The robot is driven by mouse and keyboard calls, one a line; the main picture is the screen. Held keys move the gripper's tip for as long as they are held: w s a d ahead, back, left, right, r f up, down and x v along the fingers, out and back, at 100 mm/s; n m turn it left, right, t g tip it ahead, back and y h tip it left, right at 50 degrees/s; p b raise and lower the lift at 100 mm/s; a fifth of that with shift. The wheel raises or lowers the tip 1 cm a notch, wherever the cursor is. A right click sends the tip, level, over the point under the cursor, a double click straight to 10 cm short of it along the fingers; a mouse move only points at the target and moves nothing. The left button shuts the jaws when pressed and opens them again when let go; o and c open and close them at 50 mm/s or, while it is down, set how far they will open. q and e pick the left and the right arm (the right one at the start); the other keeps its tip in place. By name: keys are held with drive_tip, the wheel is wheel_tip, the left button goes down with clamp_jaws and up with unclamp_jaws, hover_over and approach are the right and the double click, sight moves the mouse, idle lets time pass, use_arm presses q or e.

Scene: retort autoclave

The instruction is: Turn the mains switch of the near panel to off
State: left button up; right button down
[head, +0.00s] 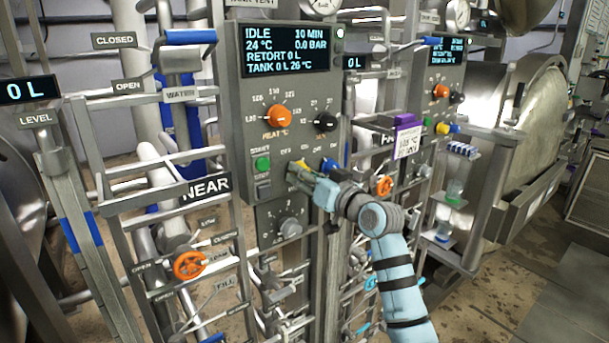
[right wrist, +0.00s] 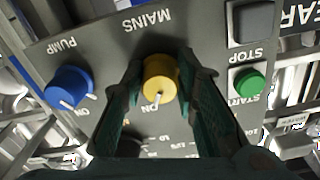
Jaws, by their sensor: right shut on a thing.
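The near panel (head: 237,105) stands at centre left, beside the NEAR sign (head: 205,187). Its mains switch is a yellow knob (head: 297,167), partly hidden by my right gripper (head: 303,173). In the right wrist view the panel is upside down. There the yellow knob (right wrist: 160,78) lies between the two dark fingers of my right gripper (right wrist: 161,72), which is shut on it. The knob's white pointer is at the ON mark, on the side away from the MAINS label (right wrist: 147,24). My left gripper is not in view.
A blue pump knob (right wrist: 69,86) sits beside the mains switch. The green start button (right wrist: 250,81) and grey stop button (right wrist: 252,22) are on its other side. The orange heat knob (head: 280,115) and a black knob (head: 325,122) are above. The display (head: 286,50) reads IDLE.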

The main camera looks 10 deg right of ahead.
drive_tip(key=shift+n, duration=0.3)
drive_tip(key=n+b, duration=0.2)
drive_tip(key=n, duration=0.3)
drive_tip(key=shift+d+f+b, duration=0.1)
drive_tip(key=shift+b, duration=0.3)
drive_tip(key=n+b, duration=0.2)
drive_tip(key=n, duration=0.4)
drive_tip(key=shift+d, duration=0.1)
drive_tip(key=shift+n, duration=0.3)
drive_tip(key=c, duration=1.3)
unclamp_jaws()
